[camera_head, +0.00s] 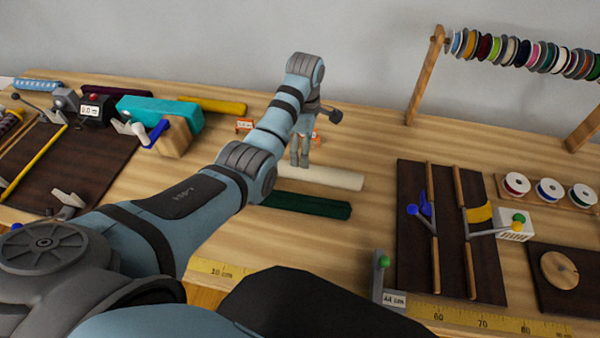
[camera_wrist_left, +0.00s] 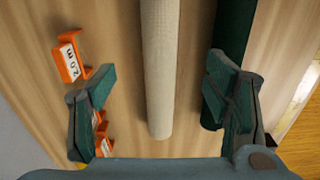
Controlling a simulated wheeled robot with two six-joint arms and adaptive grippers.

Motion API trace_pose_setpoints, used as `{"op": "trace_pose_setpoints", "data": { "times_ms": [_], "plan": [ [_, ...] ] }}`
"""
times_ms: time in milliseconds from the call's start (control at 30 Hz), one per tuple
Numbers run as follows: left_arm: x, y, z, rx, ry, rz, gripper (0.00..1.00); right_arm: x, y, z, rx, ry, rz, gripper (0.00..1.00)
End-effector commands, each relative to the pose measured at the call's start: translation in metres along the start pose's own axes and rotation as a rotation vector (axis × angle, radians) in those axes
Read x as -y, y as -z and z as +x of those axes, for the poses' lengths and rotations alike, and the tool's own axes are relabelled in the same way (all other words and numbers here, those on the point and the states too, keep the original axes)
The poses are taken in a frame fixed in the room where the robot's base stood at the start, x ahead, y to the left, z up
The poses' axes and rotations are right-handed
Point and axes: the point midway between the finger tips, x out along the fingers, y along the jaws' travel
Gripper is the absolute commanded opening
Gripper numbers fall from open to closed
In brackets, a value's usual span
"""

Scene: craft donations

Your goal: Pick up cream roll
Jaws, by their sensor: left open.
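The cream roll (camera_head: 335,179) lies lengthwise on the wooden table in the head view, with its left part hidden behind my left arm. My left gripper (camera_head: 299,163) points down at the roll. In the left wrist view, the cream roll (camera_wrist_left: 160,60) runs between the two spread fingers of my left gripper (camera_wrist_left: 161,82), with a gap on both sides. The gripper is open and empty. I cannot tell how far the fingertips are above the table. My right gripper is not in view.
A dark green roll (camera_head: 318,207) lies parallel on the near side; in the left wrist view (camera_wrist_left: 234,35) the right finger overlaps it. Orange clips (camera_wrist_left: 69,62) with labels stand beyond the cream roll. A dark board (camera_head: 409,225) with wooden rails lies right. Teal (camera_head: 165,111) and yellow rolls lie left.

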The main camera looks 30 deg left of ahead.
Motion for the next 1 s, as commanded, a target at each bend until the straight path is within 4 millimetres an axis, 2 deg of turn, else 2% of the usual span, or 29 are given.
{"op": "trace_pose_setpoints", "data": {
  "times_ms": [33, 100, 267, 433, 533, 700, 767, 1000],
  "plan": [
    [0.001, 0.0, 0.014, 0.0, 0.002, 0.0, 0.7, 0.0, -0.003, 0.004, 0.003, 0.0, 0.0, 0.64],
    [0.0, 0.0, 0.028, 0.0, 0.002, 0.0, 0.7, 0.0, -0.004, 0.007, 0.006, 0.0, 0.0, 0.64],
    [0.0, 0.005, 0.048, -0.001, 0.0, -0.002, 0.7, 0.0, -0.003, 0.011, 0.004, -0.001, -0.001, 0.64],
    [0.001, 0.011, 0.082, 0.001, 0.001, 0.0, 0.7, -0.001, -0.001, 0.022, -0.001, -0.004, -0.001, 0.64],
    [0.001, 0.011, 0.089, 0.0, -0.001, 0.0, 0.7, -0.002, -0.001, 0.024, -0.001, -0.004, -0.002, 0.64],
    [0.001, 0.011, 0.088, 0.0, -0.002, 0.0, 0.7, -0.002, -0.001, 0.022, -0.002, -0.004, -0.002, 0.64],
    [0.001, 0.011, 0.088, 0.0, -0.002, 0.0, 0.62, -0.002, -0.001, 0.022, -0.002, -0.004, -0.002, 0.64],
    [0.001, 0.011, 0.088, 0.0, -0.002, 0.0, 0.24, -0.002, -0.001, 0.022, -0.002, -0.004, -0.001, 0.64]
  ]
}}
